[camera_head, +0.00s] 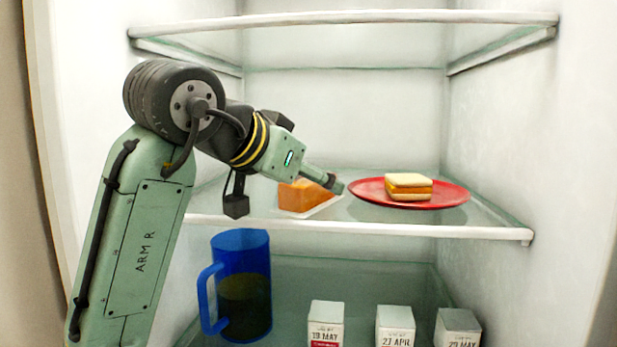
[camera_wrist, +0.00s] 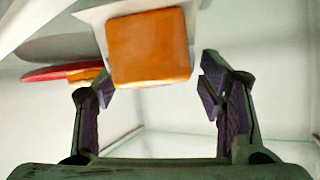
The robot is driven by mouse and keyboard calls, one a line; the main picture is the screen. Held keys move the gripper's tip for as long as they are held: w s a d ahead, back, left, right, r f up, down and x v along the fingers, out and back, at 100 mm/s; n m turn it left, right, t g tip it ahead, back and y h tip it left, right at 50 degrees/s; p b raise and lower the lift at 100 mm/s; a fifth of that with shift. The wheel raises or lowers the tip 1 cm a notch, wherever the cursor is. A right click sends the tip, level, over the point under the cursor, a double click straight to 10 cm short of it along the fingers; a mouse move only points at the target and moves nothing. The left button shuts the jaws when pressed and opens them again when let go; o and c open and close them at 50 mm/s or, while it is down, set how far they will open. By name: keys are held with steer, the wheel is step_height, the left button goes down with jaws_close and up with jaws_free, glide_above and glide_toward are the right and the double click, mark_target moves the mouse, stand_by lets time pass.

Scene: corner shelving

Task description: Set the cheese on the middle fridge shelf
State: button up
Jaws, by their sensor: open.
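The cheese (camera_head: 302,198) is an orange block on a white base. It sits on the middle glass shelf (camera_head: 375,230), near its front and left of the red plate. My gripper (camera_head: 335,184) is just above and beside the cheese, partly covering it in the head view. In the wrist view, my gripper (camera_wrist: 154,86) has its two fingers wide apart. The cheese (camera_wrist: 150,48) shows in the gap between them, mostly beyond the fingertips. No finger clearly touches it.
A red plate (camera_head: 362,188) with a sandwich (camera_head: 408,187) stands close on the right. An upper shelf (camera_head: 345,18) is overhead. Below are a blue jug (camera_head: 243,270) and three small cartons (camera_head: 395,325). Side walls enclose the shelves. The middle shelf's right end is bare.

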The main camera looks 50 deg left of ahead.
steer(key=shift+r, duration=0.15)
steer(key=b+v, duration=0.2)
steer(key=v, duration=1)
